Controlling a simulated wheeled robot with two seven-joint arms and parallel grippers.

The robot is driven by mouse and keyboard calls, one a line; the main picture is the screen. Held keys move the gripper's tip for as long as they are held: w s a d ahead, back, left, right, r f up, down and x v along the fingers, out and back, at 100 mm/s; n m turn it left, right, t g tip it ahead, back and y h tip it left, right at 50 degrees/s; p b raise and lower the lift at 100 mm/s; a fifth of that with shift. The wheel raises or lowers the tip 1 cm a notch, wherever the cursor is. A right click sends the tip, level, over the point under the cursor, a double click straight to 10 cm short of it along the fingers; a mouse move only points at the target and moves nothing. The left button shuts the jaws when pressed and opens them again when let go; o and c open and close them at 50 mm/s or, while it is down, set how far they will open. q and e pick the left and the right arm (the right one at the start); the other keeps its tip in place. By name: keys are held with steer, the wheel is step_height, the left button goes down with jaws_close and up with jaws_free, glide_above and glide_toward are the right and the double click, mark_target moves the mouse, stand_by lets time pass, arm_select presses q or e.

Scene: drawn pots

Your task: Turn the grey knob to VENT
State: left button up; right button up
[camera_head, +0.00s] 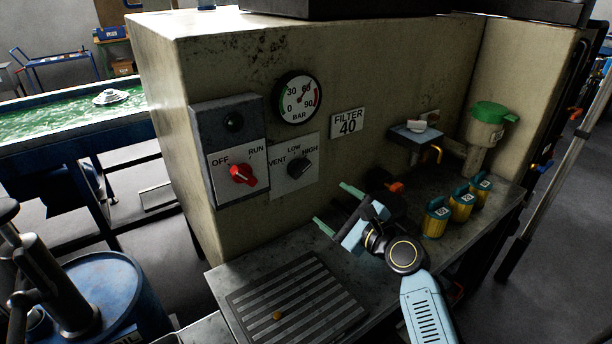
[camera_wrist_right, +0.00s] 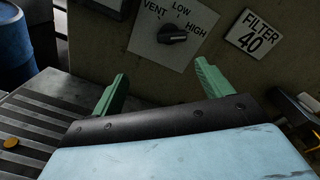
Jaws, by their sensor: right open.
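The grey knob (camera_head: 299,168) is dark and sits on a pale plate (camera_head: 281,185) marked VENT, LOW and HIGH on the panel's front. Its pointer appears to face HIGH. The knob also shows in the right wrist view (camera_wrist_right: 173,35), beyond the fingers. My right gripper (camera_head: 336,205) is open and empty, with green fingers apart, to the right of and below the knob and not touching it. In the right wrist view the gripper (camera_wrist_right: 161,72) has its fingers spread below the plate. My left gripper is out of view.
A red knob (camera_head: 242,174) marked OFF and RUN is left of the plate. A gauge (camera_head: 299,97) is above, and a FILTER 40 sign (camera_head: 347,122) is right. Yellow canisters (camera_head: 436,217) stand on the shelf. A slatted tray (camera_head: 240,299) lies below.

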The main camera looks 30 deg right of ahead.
mark_target(304, 171)
steer(key=shift+m+t, duration=0.3)
steer(key=shift+m, duration=0.6)
steer(key=w, duration=0.4)
steer(key=w+b, duration=0.1)
steer(key=w, duration=0.4)
steer(key=w+r, duration=0.1)
steer(key=w, duration=0.4)
steer(key=shift+a+b, duration=0.25)
steer(key=shift+b, duration=0.05)
steer(key=shift+c, duration=0.5)
steer(key=c, duration=0.9)
